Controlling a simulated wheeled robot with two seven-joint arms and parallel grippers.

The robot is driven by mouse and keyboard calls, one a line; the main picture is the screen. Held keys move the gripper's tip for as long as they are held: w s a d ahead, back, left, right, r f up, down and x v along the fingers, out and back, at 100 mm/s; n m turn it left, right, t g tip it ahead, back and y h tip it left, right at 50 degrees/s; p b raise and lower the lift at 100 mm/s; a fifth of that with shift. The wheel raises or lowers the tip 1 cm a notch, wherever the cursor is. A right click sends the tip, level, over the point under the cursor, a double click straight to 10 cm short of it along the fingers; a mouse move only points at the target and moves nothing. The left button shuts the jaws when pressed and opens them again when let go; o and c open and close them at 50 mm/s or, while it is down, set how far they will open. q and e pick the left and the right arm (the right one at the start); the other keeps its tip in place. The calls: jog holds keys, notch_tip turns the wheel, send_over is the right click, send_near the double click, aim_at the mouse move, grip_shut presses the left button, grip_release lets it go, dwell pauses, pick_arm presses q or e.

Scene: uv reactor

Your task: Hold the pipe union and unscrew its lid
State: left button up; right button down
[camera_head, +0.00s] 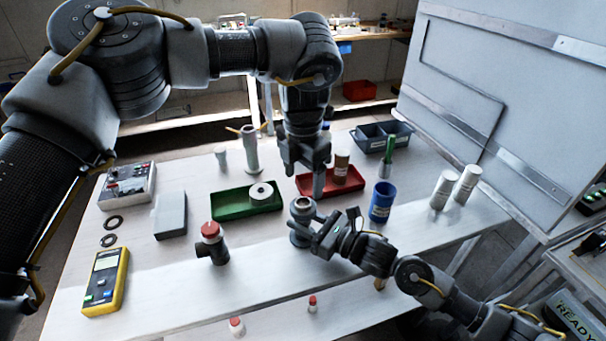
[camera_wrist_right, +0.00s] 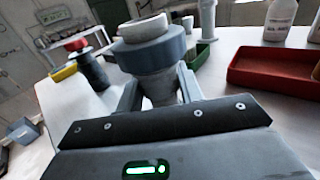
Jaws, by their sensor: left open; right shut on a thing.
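The pipe union (camera_head: 301,211) stands upright near the middle of the white table (camera_head: 270,262). In the right wrist view the union (camera_wrist_right: 155,52) has a wide blue-grey collar and a paler ring on top. My right gripper (camera_head: 313,238) reaches in from the right and is shut on the union's lower part, below the collar; its fingers (camera_wrist_right: 160,92) lie on either side. My left gripper (camera_head: 304,180) points down above the union, open and empty, its fingers apart. It is not visible in the right wrist view.
A red-capped dark fitting (camera_head: 212,246) stands to the left. Behind are a green tray (camera_head: 230,207) with a white ring and a red tray (camera_head: 352,184) with a brown bottle. A blue cup (camera_head: 381,203) stands to the right. A yellow multimeter (camera_head: 105,283) lies front left.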

aim_at(303, 201)
pick_arm(q)
jog(key=shift+f, duration=3.9)
jog(key=c, duration=1)
jog(key=n, duration=0.7)
jog(key=shift+d, duration=0.1)
jog(key=n, duration=1.2)
jog(key=shift+r+n, duration=0.1)
jog(key=shift+n, duration=0.3)
jog(key=n, duration=0.6)
jog(key=shift+n, duration=0.3)
jog(key=shift+r, duration=0.25)
